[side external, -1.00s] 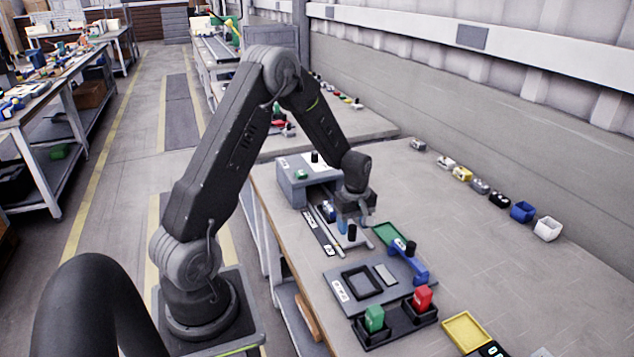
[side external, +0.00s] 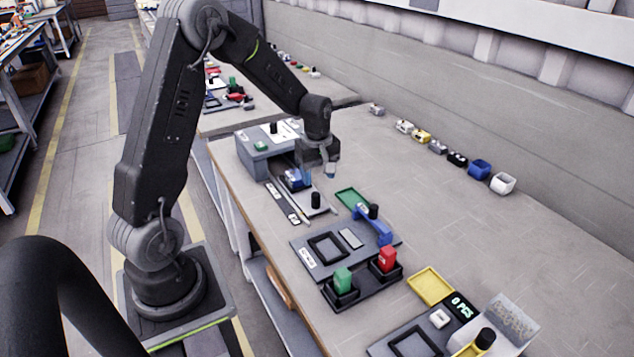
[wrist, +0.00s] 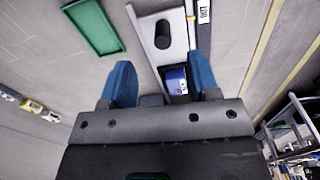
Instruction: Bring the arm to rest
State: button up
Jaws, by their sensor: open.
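My gripper (side external: 331,172) hangs above the bench, beside the grey box (side external: 262,155) and over the area of the grey slide plate. Its two blue fingers (wrist: 163,68) are spread apart in the wrist view, with nothing held between them. A black knob (side external: 315,200) stands on the grey plate below and in front of the gripper; it also shows beyond the fingers in the wrist view (wrist: 162,35). A blue block (side external: 295,180) sits beside the plate, and is partly hidden by the gripper in the wrist view (wrist: 176,80).
A green tray (side external: 352,198), a blue handle piece (side external: 374,225) and a grey fixture plate (side external: 318,268) lie nearby. Small containers line the wall, including a white one (side external: 503,183). The bench's right middle is clear.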

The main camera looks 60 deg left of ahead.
jog(key=s+d+r+m+t, duration=0.1)
jog(key=s+d+r+m, duration=0.25)
jog(key=d+r, duration=0.3)
jog(key=s+d+r+m+t, duration=0.2)
jog(key=s+d+r+m, duration=0.1)
jog(key=d+r+m, duration=0.3)
jog(key=s+d+r+m+t, duration=0.1)
jog(key=s+d+r+m, duration=0.1)
jog(key=s, duration=0.4)
jog(key=s+d+r+m+t, duration=0.1)
jog(key=s+d+r+m, duration=0.2)
jog(key=s+d+m, duration=0.2)
jog(key=shift+s+r+m, duration=0.25)
jog(key=shift+s+m, duration=0.1)
jog(key=shift+s, duration=0.2)
